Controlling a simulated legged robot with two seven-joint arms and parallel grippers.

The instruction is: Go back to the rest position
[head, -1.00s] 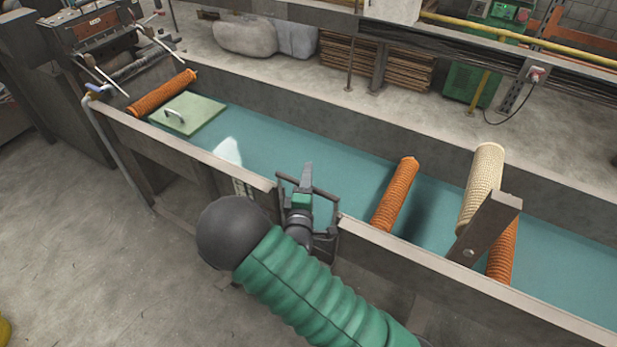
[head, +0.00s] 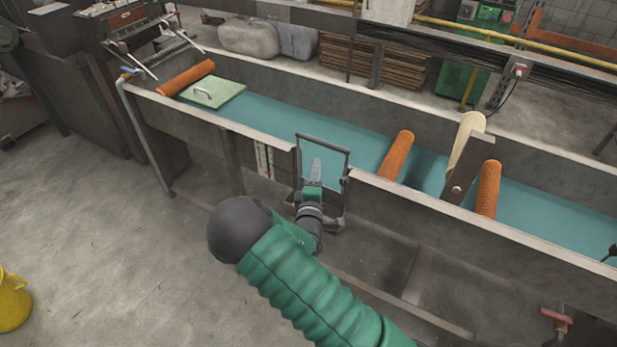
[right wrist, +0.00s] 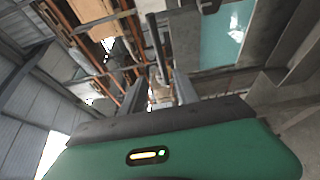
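My right gripper (head: 315,165) is in front of the trough's near wall, beside a dark rectangular frame standing at a notch in that wall. In the right wrist view its two dark fingers (right wrist: 158,88) stand apart with nothing seen between them, so it is open. The orange mesh tubes lie in the trough: one at the far left (head: 187,78), one in the middle (head: 397,156) and one at the right (head: 488,190). A pale beige piece (head: 466,137) stands behind a tilted grey post.
The long trough (head: 560,160) has a blue-green floor. A pale green lid with a handle (head: 218,93) sits at its left end. A red-handled valve (head: 556,317) is at lower right and a yellow object (head: 12,302) at lower left. The grey floor at left is clear.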

